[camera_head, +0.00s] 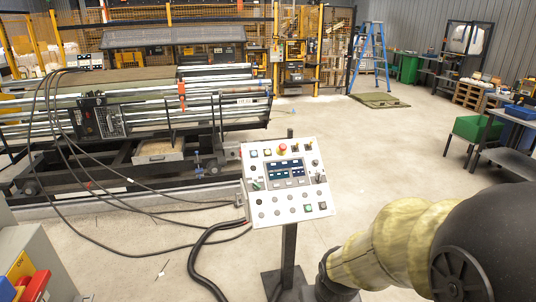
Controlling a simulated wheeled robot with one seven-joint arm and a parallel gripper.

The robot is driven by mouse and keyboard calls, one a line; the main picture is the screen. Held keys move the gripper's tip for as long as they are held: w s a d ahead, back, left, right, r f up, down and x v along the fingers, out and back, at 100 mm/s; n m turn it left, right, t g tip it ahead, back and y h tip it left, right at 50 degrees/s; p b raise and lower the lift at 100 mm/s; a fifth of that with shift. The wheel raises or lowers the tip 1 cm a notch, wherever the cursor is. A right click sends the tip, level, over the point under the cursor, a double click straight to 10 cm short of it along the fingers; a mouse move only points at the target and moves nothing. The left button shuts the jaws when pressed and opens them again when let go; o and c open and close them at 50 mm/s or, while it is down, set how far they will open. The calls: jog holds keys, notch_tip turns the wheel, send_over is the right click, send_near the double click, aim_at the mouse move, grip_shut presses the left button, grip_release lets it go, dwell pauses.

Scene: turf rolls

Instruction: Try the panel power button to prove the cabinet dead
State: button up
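A light grey control panel (262,166) stands tilted on a dark post (290,250) in the middle of the view. It carries a dark blue screen (284,172), a red mushroom button (282,149), a green button (308,208) and several other small buttons and knobs. I cannot read which is the power button, or whether the panel is lit by power. A grey cabinet-like box (45,255) with a yellow label stands at the bottom left; I cannot tell whether it is the cabinet meant. My arm enters at the lower right; my gripper is out of view.
Black cables run across the floor from the large roller machine (150,115) to the panel. The floor (370,150) right of the panel is clear.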

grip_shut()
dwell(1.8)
